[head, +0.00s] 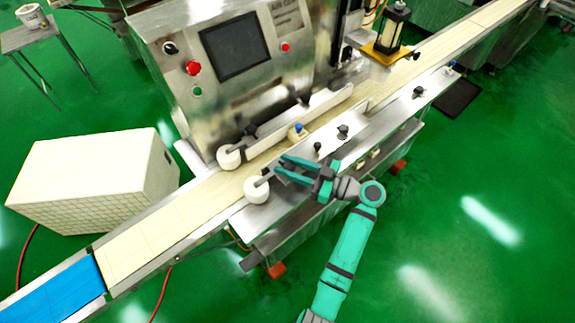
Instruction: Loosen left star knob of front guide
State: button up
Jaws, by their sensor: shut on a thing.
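The front guide shows its white roller (257,189) at the near edge of the conveyor. My teal gripper (281,165) reaches in from the right, with its fingertips just right of and above this roller. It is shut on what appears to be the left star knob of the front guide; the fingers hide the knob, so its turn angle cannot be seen. A small black knob (318,147) and a larger black knob (343,131) stand on the metal side plate, right of my gripper. Another dark knob (418,92) sits farther along.
The cream conveyor belt (200,200) runs diagonally past the machine's control panel (235,46). The rear guide's roller (229,157) stands across the belt. A white crate (95,170) is at left. Green floor (470,260) at right is clear.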

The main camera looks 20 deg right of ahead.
jog(key=o, duration=1)
jog(key=shift+o, duration=0.2)
jog(key=v, duration=1.1)
jog(key=shift+a, duration=0.1)
